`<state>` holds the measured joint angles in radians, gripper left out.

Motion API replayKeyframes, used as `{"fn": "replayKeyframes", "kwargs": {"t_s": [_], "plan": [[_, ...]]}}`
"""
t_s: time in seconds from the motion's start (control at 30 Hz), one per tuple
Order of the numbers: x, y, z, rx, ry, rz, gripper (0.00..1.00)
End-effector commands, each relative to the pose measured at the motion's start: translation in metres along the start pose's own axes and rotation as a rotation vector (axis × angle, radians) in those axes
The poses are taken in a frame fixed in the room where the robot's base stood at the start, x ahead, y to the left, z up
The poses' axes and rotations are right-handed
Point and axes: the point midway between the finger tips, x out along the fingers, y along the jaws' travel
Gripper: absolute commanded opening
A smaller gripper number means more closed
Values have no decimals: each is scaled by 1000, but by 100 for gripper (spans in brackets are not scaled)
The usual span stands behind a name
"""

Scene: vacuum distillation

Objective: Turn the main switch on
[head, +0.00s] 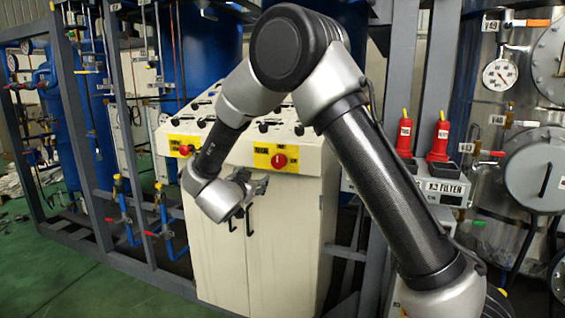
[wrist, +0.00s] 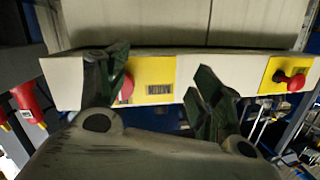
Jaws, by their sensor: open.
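A cream control cabinet (head: 262,235) carries two red knobs on yellow plates on its upper front: a left knob (head: 185,150) and a right knob (head: 279,160). Their labels are too small to read, so I cannot tell which is the main switch. My gripper (head: 253,184) is open and empty, just below and left of the right knob in the head view. In the wrist view, which looks upside down, my gripper (wrist: 163,78) straddles part of that yellow plate (wrist: 155,75). Its red knob (wrist: 126,90) is partly hidden behind the left finger. The other knob (wrist: 296,83) is at far right.
Red plugs (head: 438,138) and a grey box labelled filter (head: 442,190) are right of the cabinet, behind my arm. A grey frame with blue pipes and valves (head: 125,215) stands at left. Green floor (head: 60,280) is clear at the front left.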

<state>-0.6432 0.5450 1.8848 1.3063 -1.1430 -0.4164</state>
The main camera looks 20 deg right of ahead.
Motion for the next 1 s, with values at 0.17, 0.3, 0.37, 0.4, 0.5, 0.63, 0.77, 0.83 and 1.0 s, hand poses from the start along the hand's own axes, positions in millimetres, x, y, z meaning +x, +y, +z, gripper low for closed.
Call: {"fn": "replayKeyframes", "kwargs": {"t_s": [0.17, 0.3, 0.37, 0.4, 0.5, 0.63, 0.77, 0.83, 1.0], "plan": [[-9, 31, -39, -30, 164, 151, 66], [-7, 38, -51, -59, 210, 180, 66], [0, 40, -52, -64, 208, 181, 66], [6, 40, -54, -63, 208, 180, 66], [24, 44, -57, -63, 207, 180, 66], [44, 47, -62, -62, 206, 178, 66], [58, 49, -64, -62, 206, 176, 66], [62, 49, -65, -62, 206, 175, 66], [64, 49, -66, -62, 205, 175, 66]]}}
